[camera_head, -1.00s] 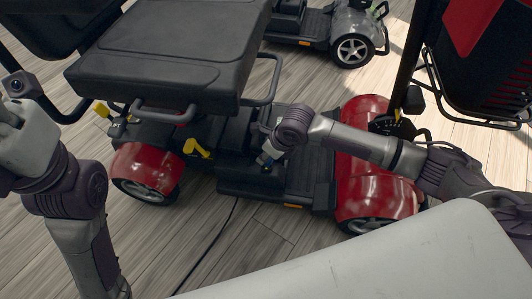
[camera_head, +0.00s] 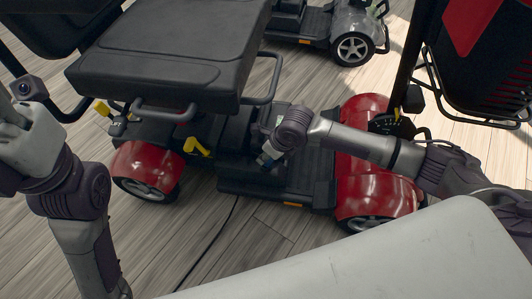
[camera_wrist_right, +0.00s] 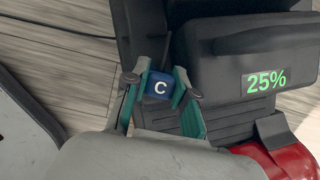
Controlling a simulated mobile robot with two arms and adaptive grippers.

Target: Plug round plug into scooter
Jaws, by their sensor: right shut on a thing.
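The red and black scooter (camera_head: 365,195) stands across the middle of the head view. Its black box with a green "25%" display (camera_wrist_right: 240,50) fills the upper right of the right wrist view. My right gripper (camera_head: 264,160) is low over the scooter's deck, close beside the black box. In the right wrist view its teal fingers are shut on a blue plug marked "C" (camera_wrist_right: 159,87). The plug's front end and the socket are hidden, so I cannot tell whether they touch. My left arm is at the left edge; its fingertips are out of view.
A black cable (camera_head: 213,243) runs along the wooden floor from the scooter. The black seat (camera_head: 170,55) overhangs the deck. Yellow levers (camera_head: 196,147) stick out near the rear wheel.

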